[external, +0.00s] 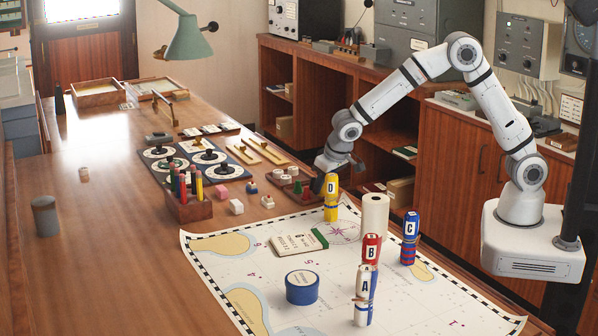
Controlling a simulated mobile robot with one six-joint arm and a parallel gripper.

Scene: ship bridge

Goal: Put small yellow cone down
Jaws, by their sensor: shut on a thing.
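My gripper (320,183) is low at the right side of the table, just behind and left of the yellow piece marked D (331,205). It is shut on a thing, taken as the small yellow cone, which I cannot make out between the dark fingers. A small dark red tray (284,183) with small pieces, red and green ones among them, lies just left of the gripper. Whether the gripper touches the tray or the table is too small to tell.
A white roll (375,215) and pieces marked B (371,249), A (365,297) and C (410,239) stand on the chart (225,268). A blue round container (302,288) stands there too. A pencil box (188,208) is left. The table's left part is mostly clear.

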